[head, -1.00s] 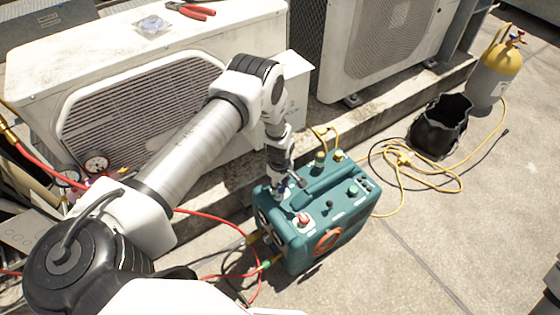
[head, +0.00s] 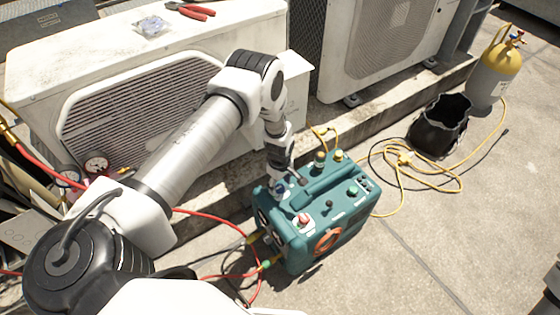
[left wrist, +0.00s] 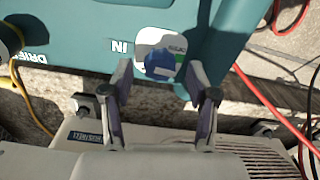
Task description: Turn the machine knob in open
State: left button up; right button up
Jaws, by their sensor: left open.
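The teal machine (head: 335,222) stands upright on the paving in the head view. The blue IN knob (left wrist: 160,64) sits on a white and green round label on the machine's top in the left wrist view. In the head view the gripper largely hides the knob.
White condensers (head: 150,80) stand behind the machine. Red hoses (head: 215,218) lie left of it. Paving at the front right is clear.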

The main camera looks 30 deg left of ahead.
aim_at(280, 187)
pick_arm(q)
notch_tip(280, 187, up, 11)
dwell(0.5)
